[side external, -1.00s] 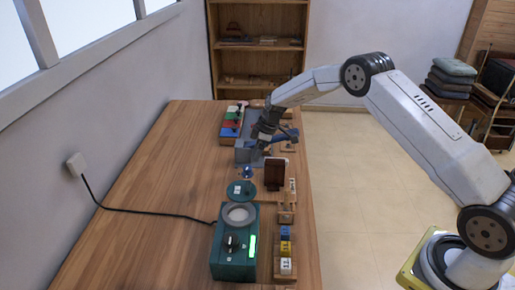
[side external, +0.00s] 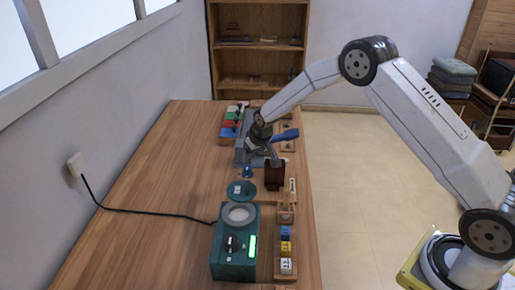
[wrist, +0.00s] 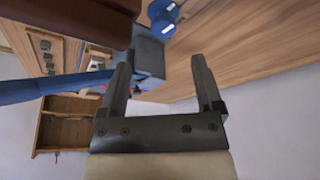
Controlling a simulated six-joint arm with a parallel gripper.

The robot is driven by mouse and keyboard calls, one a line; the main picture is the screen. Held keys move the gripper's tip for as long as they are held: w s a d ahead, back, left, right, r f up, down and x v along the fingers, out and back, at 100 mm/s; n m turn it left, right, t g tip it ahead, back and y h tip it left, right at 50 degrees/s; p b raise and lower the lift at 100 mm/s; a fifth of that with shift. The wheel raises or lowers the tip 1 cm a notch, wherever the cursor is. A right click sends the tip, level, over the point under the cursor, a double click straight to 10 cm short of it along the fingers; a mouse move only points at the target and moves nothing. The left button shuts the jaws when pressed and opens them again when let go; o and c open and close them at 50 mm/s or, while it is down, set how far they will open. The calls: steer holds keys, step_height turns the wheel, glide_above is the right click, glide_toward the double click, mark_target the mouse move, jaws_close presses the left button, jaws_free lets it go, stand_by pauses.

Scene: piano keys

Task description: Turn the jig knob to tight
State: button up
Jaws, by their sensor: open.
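The grey jig (side external: 241,152) stands toward the far end of the bench, with a small blue knob (side external: 247,172) at its near side. In the wrist view the blue knob (wrist: 162,17) shows at the top, with a white mark, beside a grey block (wrist: 149,56). I cannot read its setting. My gripper (wrist: 161,62) is open, with nothing visible between its fingers. In the side view my gripper (side external: 268,154) is over the jig, behind and right of the knob, and hides part of the jig. A blue handle (side external: 286,135) sticks out right of it; it also crosses the wrist view (wrist: 50,88).
A dark brown upright block (side external: 274,177) stands close right of the knob. A teal round piece (side external: 241,190) and a teal box (side external: 233,262) with a dish are nearer. Coloured blocks (side external: 285,248) line the right edge. The bench's left side is clear except for a cable.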

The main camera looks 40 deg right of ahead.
mark_target(248, 167)
steer(key=shift+a+r+m, duration=0.1)
steer(key=shift+a+m, duration=0.15)
steer(key=shift+m, duration=0.15)
steer(key=shift+x, duration=3.85)
jaws_close()
